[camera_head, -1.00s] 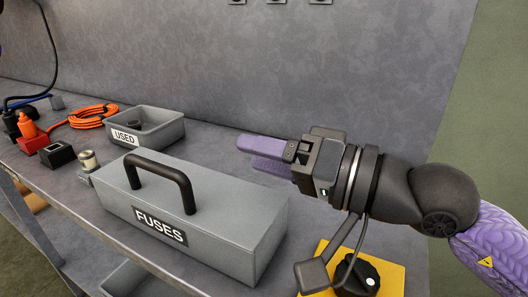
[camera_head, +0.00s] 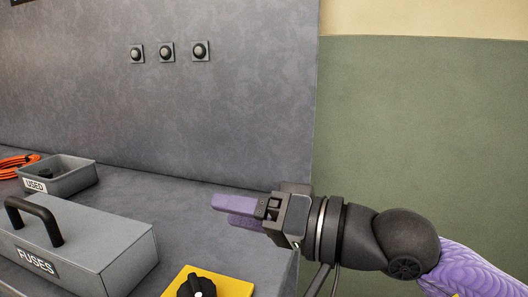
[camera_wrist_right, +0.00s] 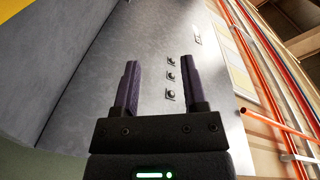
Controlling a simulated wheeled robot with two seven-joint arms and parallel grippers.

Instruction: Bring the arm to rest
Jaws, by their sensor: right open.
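My right arm comes in from the right in the head view. Its gripper (camera_head: 236,212) has purple fingers pointing left, above the right part of the grey bench. In the right wrist view the two fingers (camera_wrist_right: 163,90) stand well apart with nothing between them. The gripper is open and empty, clear of the fuse box and the yellow plate. My left gripper is not in view.
A grey box (camera_head: 90,240) labelled FUSES, with a black handle, stands at the front left. Behind it is a grey USED bin (camera_head: 72,178) beside an orange cable (camera_head: 14,165). A yellow plate (camera_head: 232,288) with a black knob is below my gripper. Three buttons (camera_head: 167,52) are on the wall.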

